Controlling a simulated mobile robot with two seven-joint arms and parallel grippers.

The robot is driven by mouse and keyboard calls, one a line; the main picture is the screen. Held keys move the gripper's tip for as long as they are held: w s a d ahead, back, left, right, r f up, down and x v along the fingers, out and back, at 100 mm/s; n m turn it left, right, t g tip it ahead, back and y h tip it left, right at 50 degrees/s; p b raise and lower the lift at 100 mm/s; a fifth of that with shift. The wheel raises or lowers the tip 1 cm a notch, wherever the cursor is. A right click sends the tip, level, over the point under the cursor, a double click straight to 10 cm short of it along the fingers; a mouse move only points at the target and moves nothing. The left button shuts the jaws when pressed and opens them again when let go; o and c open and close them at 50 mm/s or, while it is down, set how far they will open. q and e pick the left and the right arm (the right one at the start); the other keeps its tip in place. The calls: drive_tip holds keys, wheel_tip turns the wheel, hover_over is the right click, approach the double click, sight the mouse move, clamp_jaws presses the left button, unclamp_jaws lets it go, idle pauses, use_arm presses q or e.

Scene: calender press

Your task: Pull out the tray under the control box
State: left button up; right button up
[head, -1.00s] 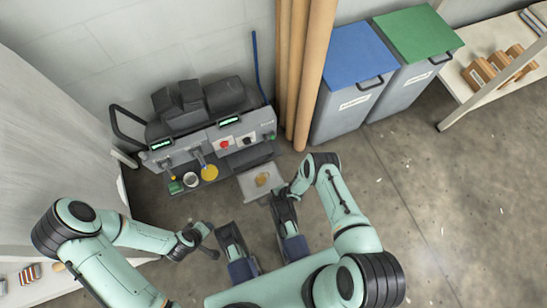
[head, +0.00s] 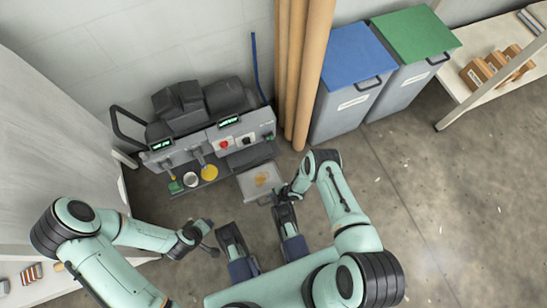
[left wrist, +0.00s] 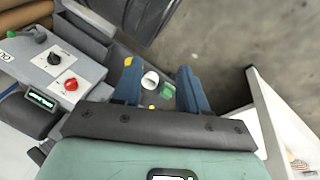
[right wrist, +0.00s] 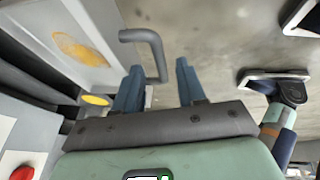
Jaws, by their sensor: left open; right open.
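The tray (head: 250,189) is a light grey, shallow drawer with an orange-brown stain, standing out under the control box (head: 235,140) of the grey machine. In the right wrist view the tray (right wrist: 100,22) is at the upper left, with its grey bar handle (right wrist: 152,42) on the near side. My right gripper (right wrist: 158,75) is open, and the handle's lower end shows between its fingers; contact cannot be told. It is at the tray's right front corner in the head view (head: 281,194). My left gripper (head: 208,246) is open and empty, away from the tray.
The machine's left shelf holds a white cup (head: 191,179), a yellow disc (head: 209,173) and a green item (head: 175,187). Brown poles (head: 303,80) and a blue-lidded bin (head: 345,105) stand right of it. A pale panel (head: 60,130) is on the left. Floor at right is clear.

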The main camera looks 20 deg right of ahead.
use_arm(q)
drive_tip(key=s+d+r+g+h+p, duration=0.1)
drive_tip(key=s+d+r+g+p, duration=0.1)
drive_tip(key=s+d+r+p, duration=0.1)
drive_tip(key=s+r+p, duration=0.1)
drive_tip(key=s+r, duration=0.1)
drive_tip(key=s, duration=0.1)
drive_tip(key=shift+s+d+r+m, duration=0.2)
drive_tip(key=shift+d+m, duration=0.05)
drive_tip(key=shift+m, duration=0.05)
use_arm(e)
drive_tip(key=v, duration=1.1)
drive_tip(key=shift+d+r, duration=0.15)
drive_tip(key=shift+r, duration=0.1)
